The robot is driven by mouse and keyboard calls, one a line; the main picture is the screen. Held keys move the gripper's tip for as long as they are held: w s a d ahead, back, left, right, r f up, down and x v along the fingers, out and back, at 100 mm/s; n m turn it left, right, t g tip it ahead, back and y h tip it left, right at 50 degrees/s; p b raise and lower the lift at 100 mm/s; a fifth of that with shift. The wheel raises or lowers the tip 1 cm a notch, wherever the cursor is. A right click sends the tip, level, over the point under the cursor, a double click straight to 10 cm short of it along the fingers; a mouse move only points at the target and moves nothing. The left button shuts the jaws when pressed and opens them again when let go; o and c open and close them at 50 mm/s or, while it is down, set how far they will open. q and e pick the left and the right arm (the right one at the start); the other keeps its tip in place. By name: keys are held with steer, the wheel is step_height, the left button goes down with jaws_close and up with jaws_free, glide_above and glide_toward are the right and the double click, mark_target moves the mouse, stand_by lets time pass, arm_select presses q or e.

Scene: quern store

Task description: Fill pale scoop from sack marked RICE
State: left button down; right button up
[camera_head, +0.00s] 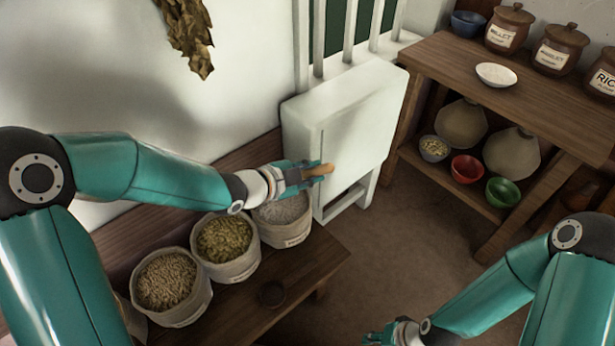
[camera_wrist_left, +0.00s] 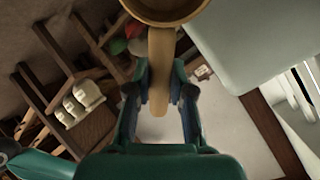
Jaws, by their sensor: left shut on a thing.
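My left gripper (camera_head: 318,171) is shut on the handle of a tan wooden scoop (camera_head: 326,170), right of and above the sacks. The left wrist view shows the scoop's handle (camera_wrist_left: 160,65) between the fingers and part of its round bowl at the top edge; its contents cannot be made out. A sack of white grain (camera_head: 282,209) stands just below my left wrist, its label too small to read. Left of it are a sack of yellowish grain (camera_head: 226,238) and a sack of brown grain (camera_head: 165,280). My right gripper (camera_head: 380,338) is partly cut off at the bottom edge.
The sacks stand on a dark wooden bench (camera_head: 300,285) with a small dark bowl (camera_head: 271,293). A white cabinet (camera_head: 365,115) stands close behind the scoop. The floor between is clear.

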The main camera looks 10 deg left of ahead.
arm_select(q)
steer(key=shift+f+b, duration=2.3)
steer(key=shift+f, duration=0.95)
steer(key=g+y+p, duration=0.1)
steer(key=p, duration=0.2)
steer(key=s+f+g+y+p, duration=0.1)
steer(key=p, duration=0.3)
steer(key=shift+a+g, duration=0.35)
steer(key=shift+g, duration=0.05)
steer(key=g+p, duration=0.1)
steer(key=w+g+y+p, duration=0.1)
steer(key=p, duration=0.1)
steer(key=shift+d+f, duration=0.15)
steer(key=shift+d, duration=0.2)
steer(key=shift+y+p, duration=0.4)
steer(key=shift+w+d+r+g+y+p, duration=0.15)
steer(key=shift+r+g+y+p, duration=0.6)
steer(key=shift+p, duration=1.4)
steer(key=shift+w+d+r+g+y+p, duration=0.15)
steer(key=shift+r+g+y+p, duration=0.55)
steer(key=shift+p, duration=1.4)
steer(key=shift+w+d+r+g+y+p, duration=0.1)
steer(key=shift+w+r+g+y+p, duration=0.2)
steer(key=shift+r+g+p, duration=1.35)
